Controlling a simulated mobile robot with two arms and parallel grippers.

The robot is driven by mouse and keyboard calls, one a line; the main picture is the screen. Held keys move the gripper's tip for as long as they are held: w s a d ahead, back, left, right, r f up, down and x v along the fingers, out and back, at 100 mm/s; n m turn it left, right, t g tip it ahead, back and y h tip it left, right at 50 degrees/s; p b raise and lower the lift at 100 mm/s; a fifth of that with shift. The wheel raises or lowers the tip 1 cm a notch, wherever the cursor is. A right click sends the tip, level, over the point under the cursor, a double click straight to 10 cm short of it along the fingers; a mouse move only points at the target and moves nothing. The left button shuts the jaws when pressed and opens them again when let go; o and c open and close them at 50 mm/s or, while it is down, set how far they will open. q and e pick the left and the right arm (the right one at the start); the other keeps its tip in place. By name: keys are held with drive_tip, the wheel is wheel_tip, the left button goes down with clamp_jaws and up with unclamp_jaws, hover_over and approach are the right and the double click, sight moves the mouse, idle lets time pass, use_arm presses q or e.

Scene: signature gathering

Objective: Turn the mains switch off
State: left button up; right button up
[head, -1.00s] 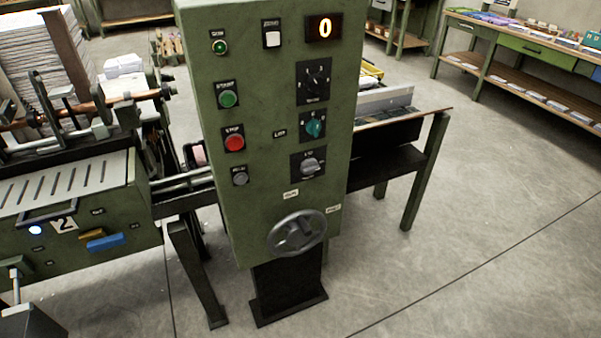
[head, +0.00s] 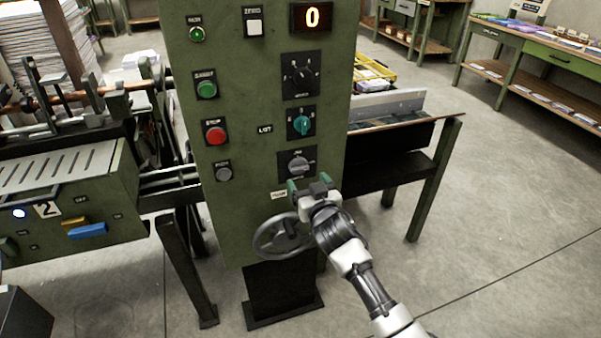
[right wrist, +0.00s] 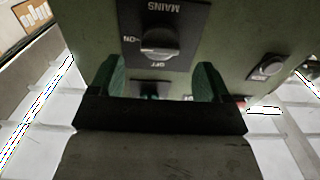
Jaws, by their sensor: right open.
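The mains switch is a grey rotary knob (head: 298,163) on a dark plate, low on the front of the green control panel (head: 240,215). In the right wrist view the knob (right wrist: 158,42) appears upside down, with MAINS, ON and OFF lettering around it. Its grip bar appears to lie sideways, in line with the ON mark. My right gripper (head: 308,186) is just below the switch in the head view, with green-padded fingers apart. In the right wrist view the open fingers (right wrist: 160,85) are apart, with the knob beyond them and nothing held. My left gripper is not in view.
A handwheel (head: 283,236) sits below, partly behind my right gripper. A teal knob (head: 301,123) is above the switch; a red button (head: 215,132) and small grey button (head: 223,173) are to the left.

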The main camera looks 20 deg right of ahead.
sight(301, 171)
drive_tip(key=w, duration=0.4)
drive_tip(key=shift+a, duration=0.1)
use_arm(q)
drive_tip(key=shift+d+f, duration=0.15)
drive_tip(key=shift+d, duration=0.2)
use_arm(e)
drive_tip(key=shift+w, duration=0.6)
drive_tip(key=c, duration=0.9)
